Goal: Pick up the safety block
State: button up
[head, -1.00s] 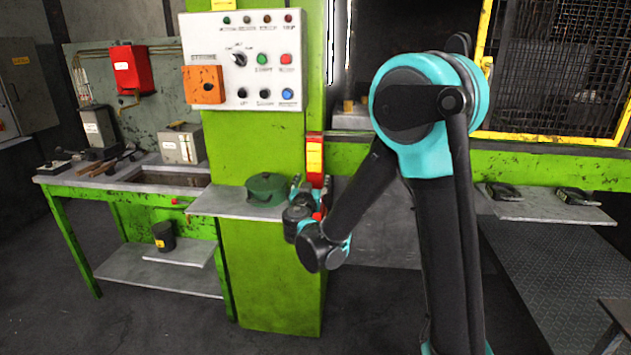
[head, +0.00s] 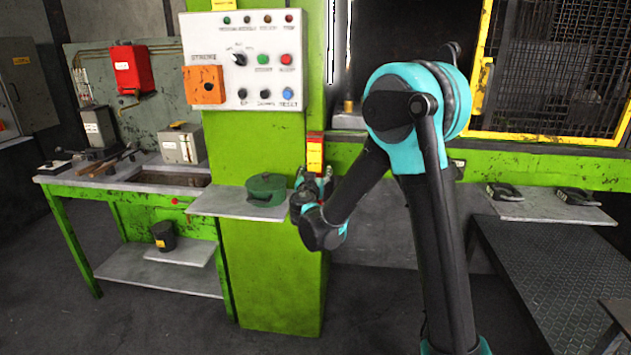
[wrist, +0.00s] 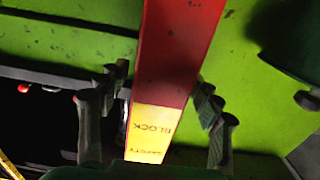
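The safety block (head: 315,156) is a red bar with a yellow label, upright against the right side of the green press column in the head view. Its lower part is hidden by my gripper (head: 314,186). In the wrist view the safety block (wrist: 180,50) runs down the middle, its yellow "SAFETY BLOCK" label upside down near the bottom. My gripper (wrist: 162,95) is open, with one finger on each side of the block. Dark gaps show by the left finger; the right finger is close to the block's edge, and I cannot tell if it touches.
A green lidded pot (head: 266,188) stands on a small grey shelf (head: 225,204) just left of my gripper. A control panel (head: 243,62) is on the column above. A green workbench (head: 80,181) with tools is at the left. A yellow-framed mesh guard (head: 560,70) is at the right.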

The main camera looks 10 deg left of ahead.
grip_shut()
jog(key=shift+r, duration=0.1)
dwell(0.4)
